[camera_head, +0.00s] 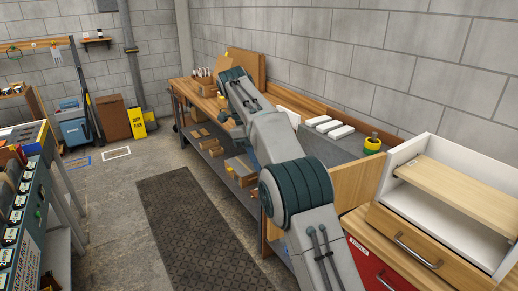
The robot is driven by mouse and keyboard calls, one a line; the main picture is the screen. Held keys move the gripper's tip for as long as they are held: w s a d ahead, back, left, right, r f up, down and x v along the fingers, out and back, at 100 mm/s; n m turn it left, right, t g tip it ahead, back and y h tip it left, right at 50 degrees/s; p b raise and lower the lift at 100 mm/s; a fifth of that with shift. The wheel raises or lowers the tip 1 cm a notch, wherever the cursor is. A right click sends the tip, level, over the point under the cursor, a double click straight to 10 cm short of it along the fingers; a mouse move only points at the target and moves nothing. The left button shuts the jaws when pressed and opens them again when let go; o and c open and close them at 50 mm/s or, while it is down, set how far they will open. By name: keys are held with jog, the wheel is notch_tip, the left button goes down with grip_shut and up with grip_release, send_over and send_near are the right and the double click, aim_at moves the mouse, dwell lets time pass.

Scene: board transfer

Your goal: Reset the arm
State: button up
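My grey arm with dark ribbed joints rises from the bottom of the head view and reaches away over the workbench (352,146). Its far end is over the bench's far part, near a wooden board (246,67) that stands upright against the wall. I cannot make out any fingers at that end, so my gripper is not visible. No held object can be seen.
A white shelf unit with a wooden drawer (405,243) stands close at right. White blocks (323,121) and a yellow-green tape roll (372,144) are on the bench. A dark mat (196,228) covers clear floor. A machine (22,215) stands at left, a yellow floor sign (137,123) behind.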

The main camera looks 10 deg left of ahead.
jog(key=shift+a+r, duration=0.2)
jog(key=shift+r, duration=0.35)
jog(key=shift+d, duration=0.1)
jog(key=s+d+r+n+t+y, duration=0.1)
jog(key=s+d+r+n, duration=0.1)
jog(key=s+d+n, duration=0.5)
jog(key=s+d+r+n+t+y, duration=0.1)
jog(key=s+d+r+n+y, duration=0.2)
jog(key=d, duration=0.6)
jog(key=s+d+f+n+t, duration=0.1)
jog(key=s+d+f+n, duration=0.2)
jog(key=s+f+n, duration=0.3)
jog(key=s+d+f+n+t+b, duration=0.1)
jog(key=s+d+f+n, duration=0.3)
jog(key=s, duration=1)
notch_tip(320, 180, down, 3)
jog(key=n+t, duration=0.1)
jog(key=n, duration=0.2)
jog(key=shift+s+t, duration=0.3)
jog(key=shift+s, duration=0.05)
